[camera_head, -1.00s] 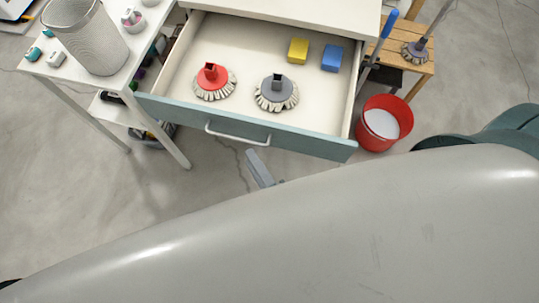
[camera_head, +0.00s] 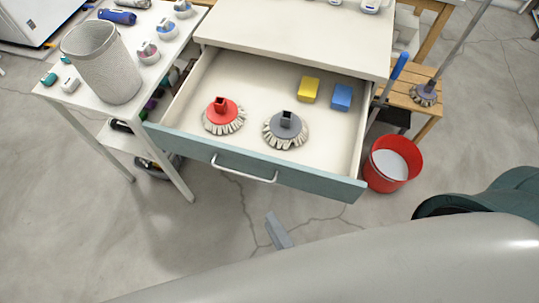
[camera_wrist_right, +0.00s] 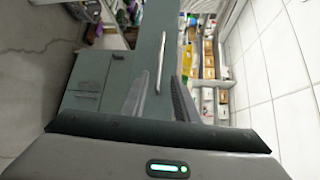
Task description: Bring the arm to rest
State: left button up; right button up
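My right gripper (camera_head: 279,230) shows in the head view as a grey finger just past my large pale arm link. It is in front of the open drawer (camera_head: 260,168), apart from the drawer's handle (camera_head: 245,171). In the right wrist view my right gripper (camera_wrist_right: 160,98) has its two fingers spread with nothing held between them. The handle (camera_wrist_right: 161,62) stands beyond the fingers against the teal drawer front. The rest of the right gripper is hidden in the head view. My left gripper is not in view.
The drawer holds a red brush head (camera_head: 224,115), a grey brush head (camera_head: 286,129), a yellow block (camera_head: 308,89) and a blue block (camera_head: 341,97). A red bucket (camera_head: 392,164) stands right of it. A white side table (camera_head: 125,110) stands left. Floor in front is clear.

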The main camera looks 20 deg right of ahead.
notch_tip(320, 180, down, 27)
jog(key=s+d+n+g, duration=0.2)
jog(key=n+g, duration=0.4)
jog(key=n, duration=0.5)
jog(key=s+d+f+n+g+h, duration=0.1)
jog(key=s+d+f+n+g, duration=0.2)
jog(key=d+f, duration=0.3)
jog(key=s+d+f+n+g+h, duration=0.1)
jog(key=s+d+f+n+g, duration=0.2)
jog(key=f, duration=1.2)
jog(key=s+d+n, duration=0.2)
jog(key=d, duration=0.1)
jog(key=shift+d+f+n+g+h, duration=0.15)
jog(key=shift+d+n+g+h, duration=0.15)
jog(key=shift+d+n, duration=0.1)
